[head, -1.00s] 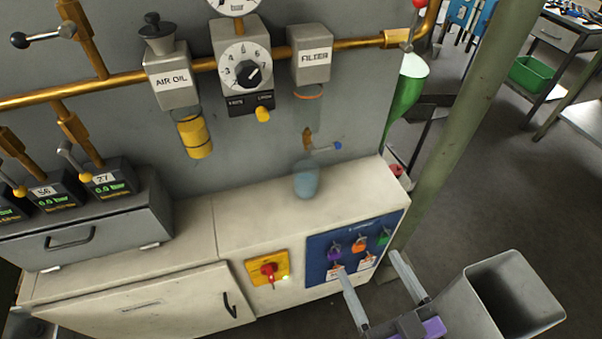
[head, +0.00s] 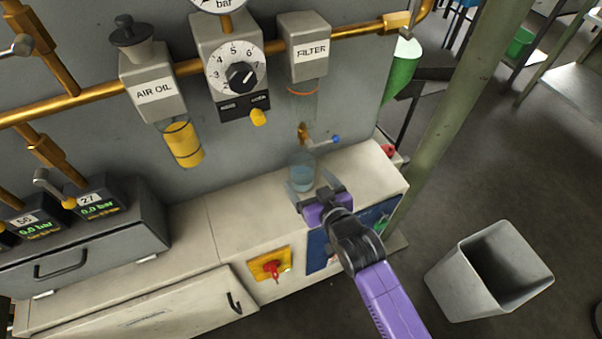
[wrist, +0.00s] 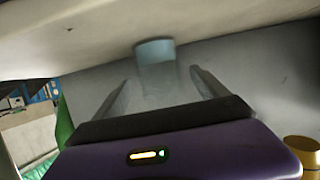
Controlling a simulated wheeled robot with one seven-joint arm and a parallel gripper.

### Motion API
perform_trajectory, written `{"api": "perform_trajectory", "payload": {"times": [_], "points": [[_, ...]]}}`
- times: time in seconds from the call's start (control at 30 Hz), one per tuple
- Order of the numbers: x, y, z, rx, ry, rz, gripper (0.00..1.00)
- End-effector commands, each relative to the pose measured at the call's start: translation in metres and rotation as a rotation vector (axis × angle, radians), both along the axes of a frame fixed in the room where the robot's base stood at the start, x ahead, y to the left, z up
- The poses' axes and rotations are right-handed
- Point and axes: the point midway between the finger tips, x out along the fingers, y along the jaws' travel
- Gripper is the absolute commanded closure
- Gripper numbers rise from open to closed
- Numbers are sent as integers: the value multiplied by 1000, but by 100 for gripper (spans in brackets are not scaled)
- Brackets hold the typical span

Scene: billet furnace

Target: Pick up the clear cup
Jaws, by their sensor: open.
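The clear cup (head: 302,171) is bluish and see-through. In the wrist view, which looks upside down, the cup (wrist: 155,55) shows between the two fingers (wrist: 162,78), with a gap on each side. Whether the fingertips reach past the cup's middle is hard to tell.
The filter unit (head: 307,48) and its glass bowl hang above the cup against the grey panel. A red knob (head: 388,150) sits near the cabinet's right edge. A grey bin (head: 460,285) stands on the floor at right. The cabinet top left of the cup is clear.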

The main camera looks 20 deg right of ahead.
Motion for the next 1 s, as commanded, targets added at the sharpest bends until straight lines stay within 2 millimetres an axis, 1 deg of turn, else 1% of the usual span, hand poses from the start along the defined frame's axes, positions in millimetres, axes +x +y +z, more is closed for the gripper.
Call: {"api": "perform_trajectory", "payload": {"times": [0.13,0.33,0.47,0.67,0.7,0.77,0.8,0.87,0.9,0.97,1.0], "points": [[17,-1,-2,1,-2,1,16],[44,-2,-12,1,-2,0,16],[51,-2,-15,0,-2,0,16],[51,-2,-15,0,-2,0,16],[51,-2,-15,0,-2,0,20],[51,-2,-15,0,-2,0,32],[51,-2,-15,0,-2,0,40],[51,-2,-15,0,-2,0,52],[51,-2,-15,0,-2,0,60],[51,-2,-15,0,-2,0,71],[51,-2,-15,0,-2,0,79]]}}
